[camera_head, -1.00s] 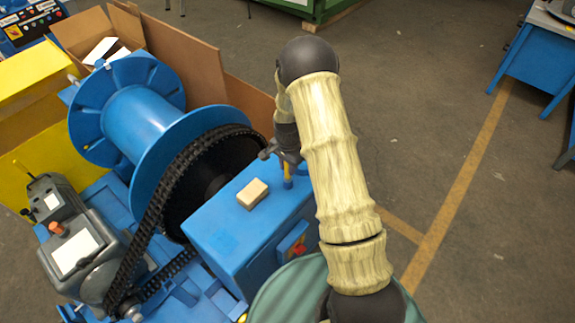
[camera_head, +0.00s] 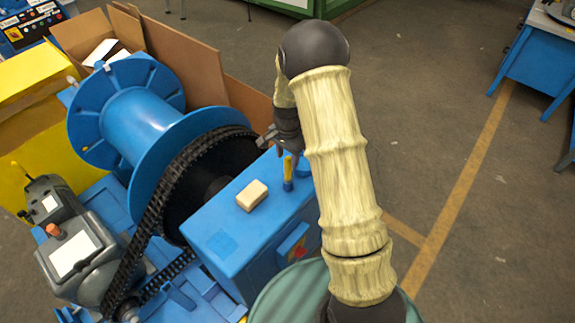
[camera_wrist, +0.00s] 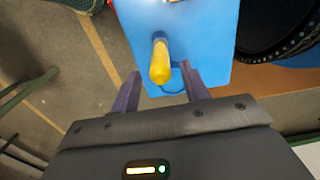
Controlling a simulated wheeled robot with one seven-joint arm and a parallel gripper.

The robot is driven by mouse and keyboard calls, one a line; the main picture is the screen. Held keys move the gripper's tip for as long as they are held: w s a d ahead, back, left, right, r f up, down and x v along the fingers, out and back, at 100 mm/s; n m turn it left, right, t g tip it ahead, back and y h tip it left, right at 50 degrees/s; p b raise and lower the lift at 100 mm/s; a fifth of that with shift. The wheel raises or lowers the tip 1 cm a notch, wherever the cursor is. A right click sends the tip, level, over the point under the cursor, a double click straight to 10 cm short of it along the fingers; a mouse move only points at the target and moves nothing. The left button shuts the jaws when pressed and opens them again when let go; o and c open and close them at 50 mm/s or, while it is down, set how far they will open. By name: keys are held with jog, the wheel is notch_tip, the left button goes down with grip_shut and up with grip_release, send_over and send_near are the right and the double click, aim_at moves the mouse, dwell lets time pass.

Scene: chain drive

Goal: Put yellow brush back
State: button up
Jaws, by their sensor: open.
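The yellow brush (camera_head: 288,169) stands upright at the far right corner of the blue box top (camera_head: 240,235). In the wrist view its yellow handle (camera_wrist: 160,62) points up at the camera, in line with the gap between my fingers. My gripper (camera_head: 275,147) is open and empty just above the brush, with a finger on each side of the gap in the wrist view (camera_wrist: 160,78).
A beige block (camera_head: 252,195) lies on the box top. A black chain (camera_head: 163,190) and a blue spool (camera_head: 140,115) stand to the left. A cardboard box (camera_head: 195,62) is behind.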

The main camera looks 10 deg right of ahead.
notch_tip(320, 180, up, 6)
jog(key=shift+r+b, duration=0.2)
jog(key=shift+b, duration=0.35)
jog(key=shift+s+r, duration=0.1)
jog(key=shift+s, duration=0.05)
jog(key=s+r+n+t, duration=0.1)
jog(key=s+r+n, duration=0.2)
jog(key=s, duration=0.7)
jog(key=s+r+n+t, duration=0.1)
jog(key=s+r+n, duration=0.3)
jog(key=s+n, duration=0.3)
jog(key=s, duration=0.3)
jog(key=shift+s+r+n+t, duration=0.2)
jog(key=shift+r+n+t, duration=0.1)
jog(key=shift+n, duration=0.1)
jog(key=shift+d, duration=0.1)
